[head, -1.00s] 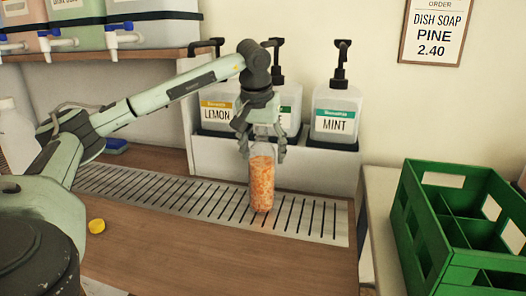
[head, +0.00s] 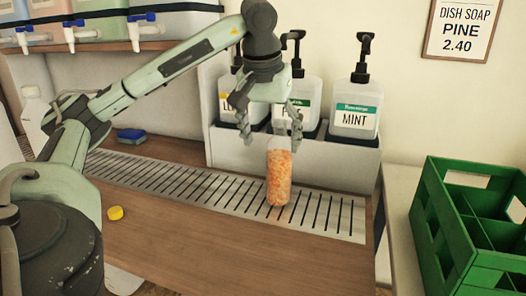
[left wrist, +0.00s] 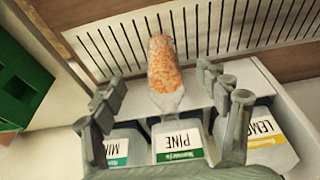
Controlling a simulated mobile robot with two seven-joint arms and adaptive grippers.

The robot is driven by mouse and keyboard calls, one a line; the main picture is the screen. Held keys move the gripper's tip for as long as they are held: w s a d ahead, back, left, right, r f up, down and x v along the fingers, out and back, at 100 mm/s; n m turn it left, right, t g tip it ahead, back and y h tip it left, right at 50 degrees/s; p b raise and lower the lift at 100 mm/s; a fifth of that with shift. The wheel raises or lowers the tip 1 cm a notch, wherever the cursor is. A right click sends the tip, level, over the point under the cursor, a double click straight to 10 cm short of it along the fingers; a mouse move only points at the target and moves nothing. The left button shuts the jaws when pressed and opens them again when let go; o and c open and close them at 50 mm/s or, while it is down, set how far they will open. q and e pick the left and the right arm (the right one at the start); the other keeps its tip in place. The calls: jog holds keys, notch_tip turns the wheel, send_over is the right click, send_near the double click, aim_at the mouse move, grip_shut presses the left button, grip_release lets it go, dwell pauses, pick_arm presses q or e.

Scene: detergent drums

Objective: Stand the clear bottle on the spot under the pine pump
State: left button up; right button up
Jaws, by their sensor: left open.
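The clear bottle (head: 278,178), full of orange bits, stands upright on the slotted metal drip tray (head: 175,183) in front of the pump rack. My left gripper (head: 268,128) is open just above it, with the fingers apart on either side of the bottle's neck. The left wrist view shows the bottle (left wrist: 165,68) beyond the spread fingers (left wrist: 160,88), roughly in line with the pine pump bottle (left wrist: 178,143). In the head view the pine pump bottle (head: 311,92) is partly hidden by my gripper. My right gripper is not in view.
The mint pump bottle (head: 355,112) stands right of pine; the lemon one (head: 226,88) is left, partly hidden by my arm. A green crate (head: 455,245) is at the right. A yellow cap (head: 115,213) and a blue sponge (head: 131,135) lie left. The front counter is clear.

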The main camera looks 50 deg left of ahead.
pick_arm(q)
jog(key=s+d, duration=0.1)
jog(key=s, duration=0.1)
jog(key=s+d, duration=0.1)
jog(key=s, duration=0.1)
jog(key=shift+s+d, duration=0.15)
jog(key=shift+d, duration=0.05)
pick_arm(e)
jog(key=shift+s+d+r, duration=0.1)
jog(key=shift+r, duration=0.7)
